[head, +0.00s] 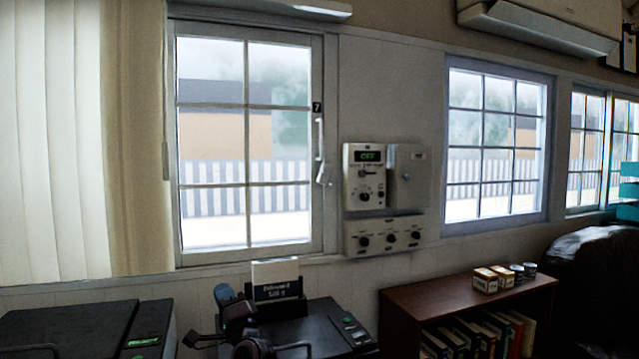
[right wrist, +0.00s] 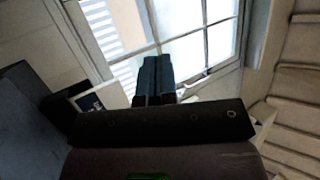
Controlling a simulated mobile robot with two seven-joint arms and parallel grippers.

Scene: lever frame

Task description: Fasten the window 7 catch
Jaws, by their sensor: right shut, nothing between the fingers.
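Window 7 (head: 248,103) is the white-framed, multi-pane window at left in the head view, with a small black "7" label (head: 317,107) on its right frame. A white upright handle (head: 320,138) sits below the label. A small white catch (head: 323,175) is just under it on the same frame; its exact setting is too small to tell. My right gripper (head: 223,293) is low in front of the window, below the sill and left of the catch, apart from it. In the right wrist view its blue fingers (right wrist: 153,76) are together and empty, with the window behind. My left gripper is out of view.
A control panel (head: 364,176) with dials is on the wall just right of the window. A black machine (head: 325,325) and a sign (head: 276,284) stand below the window. A brown bookshelf (head: 440,295) is at right. Pale blinds (head: 70,140) hang at left.

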